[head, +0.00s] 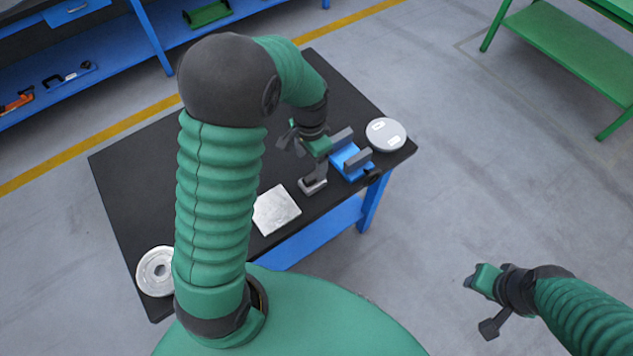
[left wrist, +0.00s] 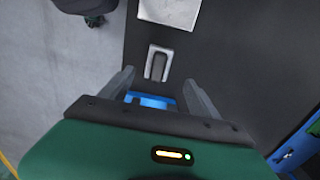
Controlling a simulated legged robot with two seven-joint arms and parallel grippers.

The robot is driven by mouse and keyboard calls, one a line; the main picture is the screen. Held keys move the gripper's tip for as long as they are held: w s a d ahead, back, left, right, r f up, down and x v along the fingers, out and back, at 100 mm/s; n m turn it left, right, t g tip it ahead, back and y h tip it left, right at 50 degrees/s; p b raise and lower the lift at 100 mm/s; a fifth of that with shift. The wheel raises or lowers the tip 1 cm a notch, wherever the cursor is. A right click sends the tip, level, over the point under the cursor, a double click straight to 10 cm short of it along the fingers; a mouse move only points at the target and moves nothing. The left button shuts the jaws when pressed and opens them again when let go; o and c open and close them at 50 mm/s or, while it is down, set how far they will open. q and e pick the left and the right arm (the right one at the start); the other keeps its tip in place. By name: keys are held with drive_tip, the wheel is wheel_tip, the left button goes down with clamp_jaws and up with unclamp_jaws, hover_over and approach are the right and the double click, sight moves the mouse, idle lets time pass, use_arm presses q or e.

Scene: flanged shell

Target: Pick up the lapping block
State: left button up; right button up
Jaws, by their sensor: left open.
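A small grey block with a darker raised strip on top, which looks like the lapping block (head: 311,187), lies on the black table near its front edge. It also shows in the left wrist view (left wrist: 158,64), just beyond the fingertips.
A blue vise (head: 350,162) stands close right of the left gripper, with a round grey disc (head: 386,134) beyond it. A pale square plate (head: 276,210) lies left of the block. A white flanged ring (head: 157,270) is at the table's left end. The table's back is clear.

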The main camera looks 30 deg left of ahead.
sight(313, 176)
use_arm(q)
wheel_tip(313, 176, down, 4)
drive_tip(key=shift+r, duration=0.1)
drive_tip(key=f, duration=0.5)
drive_tip(key=shift+d+f, duration=0.3)
drive_tip(key=shift+f, duration=0.2)
drive_tip(key=shift+a, duration=0.2)
drive_tip(key=shift+c, duration=1.4)
drive_tip(key=shift+d, duration=0.1)
clamp_jaws()
